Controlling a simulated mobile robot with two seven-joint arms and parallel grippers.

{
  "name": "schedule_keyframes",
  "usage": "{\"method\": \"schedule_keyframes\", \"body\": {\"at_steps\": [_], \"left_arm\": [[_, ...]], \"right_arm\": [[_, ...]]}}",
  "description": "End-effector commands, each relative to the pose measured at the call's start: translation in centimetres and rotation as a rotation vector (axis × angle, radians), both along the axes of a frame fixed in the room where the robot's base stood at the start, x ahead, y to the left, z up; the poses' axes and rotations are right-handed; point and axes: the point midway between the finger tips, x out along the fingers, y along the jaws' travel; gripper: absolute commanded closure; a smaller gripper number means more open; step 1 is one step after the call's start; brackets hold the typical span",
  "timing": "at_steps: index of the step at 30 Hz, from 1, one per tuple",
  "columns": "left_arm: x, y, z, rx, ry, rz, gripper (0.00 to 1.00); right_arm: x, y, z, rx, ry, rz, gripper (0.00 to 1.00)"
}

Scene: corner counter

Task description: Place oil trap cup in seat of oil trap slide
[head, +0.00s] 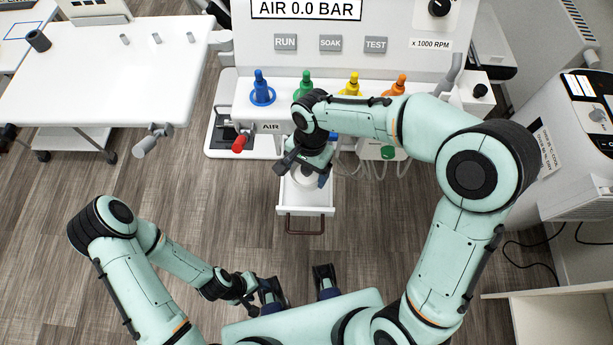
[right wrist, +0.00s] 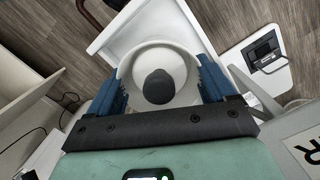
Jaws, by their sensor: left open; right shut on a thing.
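The oil trap slide is a white open drawer (head: 312,208) with a brown handle (head: 305,225), pulled out below the front of the machine. The oil trap cup (right wrist: 185,62) is white and round with a dark round piece in its middle, and sits between the two blue fingers of my right gripper (right wrist: 160,85). In the head view the right gripper (head: 306,178) is over the drawer and partly hides the cup. Whether the cup touches the drawer floor cannot be told; the seat is hidden. My left gripper (head: 298,286) is open and empty, low in front of my body.
Blue (head: 262,90), green, yellow and orange fittings stand on the machine ledge behind the drawer. A red-ended valve (head: 239,143) juts out left of the drawer. A white table (head: 90,80) stands at the left. The floor in front of the drawer is clear.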

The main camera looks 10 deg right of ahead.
Motion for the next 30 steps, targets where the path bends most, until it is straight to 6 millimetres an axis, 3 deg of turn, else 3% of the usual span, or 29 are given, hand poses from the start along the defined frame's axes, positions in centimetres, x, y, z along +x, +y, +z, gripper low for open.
{"method": "schedule_keyframes", "body": {"at_steps": [9,23,24,25,30], "left_arm": [[-0.1,0.0,-0.5,0.001,0.001,0.0,0.45],[-0.3,0.0,-0.9,0.0,0.003,0.0,0.45],[-0.3,0.0,-0.8,0.0,0.003,0.0,0.45],[-0.2,0.0,-0.8,0.0,0.002,0.0,0.45],[-0.2,0.0,-0.7,0.0,0.002,0.0,0.45]], "right_arm": [[0.0,0.0,-4.1,0.0,0.003,0.0,0.48],[0.0,0.0,-4.9,0.001,0.001,0.001,0.48],[0.0,0.0,-4.8,0.001,0.001,0.001,0.04],[0.0,0.0,-4.8,0.001,0.001,0.001,0.0],[0.0,0.0,-4.7,0.001,0.001,0.001,0.0]]}}
